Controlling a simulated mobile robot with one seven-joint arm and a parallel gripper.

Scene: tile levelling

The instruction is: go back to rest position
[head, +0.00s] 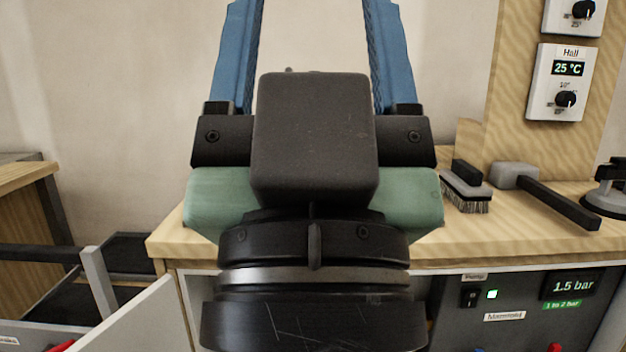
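My gripper (314,20) fills the middle of the head view, seen from behind its dark housing. Its two blue fingers point up and stand wide apart, and their tips run out of the top of the picture. Bare wall shows between the fingers, and nothing is seen held there. The housing and the green body behind it hide the middle of the wooden worktop (525,238).
A brush (465,188), a grey-headed mallet (540,192) and a suction lifter (608,190) lie on the worktop at right. A thermostat (562,82) is on the wooden post. Below, a pump panel (520,305) reads 1.5 bar.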

